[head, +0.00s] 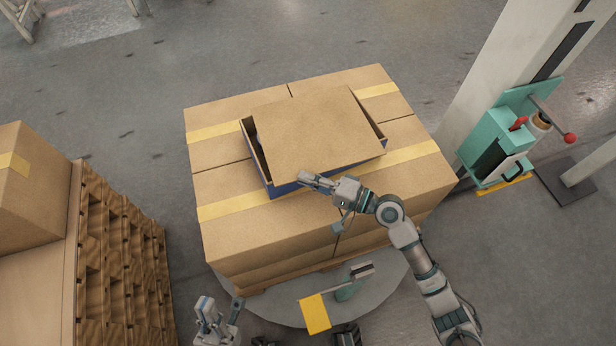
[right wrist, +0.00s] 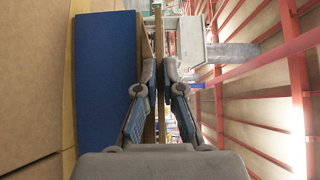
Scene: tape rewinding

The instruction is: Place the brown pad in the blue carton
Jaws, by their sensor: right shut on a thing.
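The brown pad (head: 310,125) is a flat square sheet over the blue carton (head: 284,189), covering most of its opening. The carton's brown inner walls show at the left and right. My right gripper (head: 308,179) is shut on the pad's front edge, above the carton's front wall. In the right wrist view the pad is a thin edge-on strip (right wrist: 160,35) between the fingers (right wrist: 160,75), with the carton's blue wall (right wrist: 105,80) beside it. A small gap shows between pad and wall there. My left gripper (head: 217,318) is low at the bottom edge, away from the carton; its opening is unclear.
The carton stands on a block of taped brown boxes (head: 235,230) on a pallet over a round grey plate (head: 275,312). Slatted stacks and another box (head: 28,190) stand left. A pillar with a teal device (head: 500,150) stands right. Grey floor is open behind.

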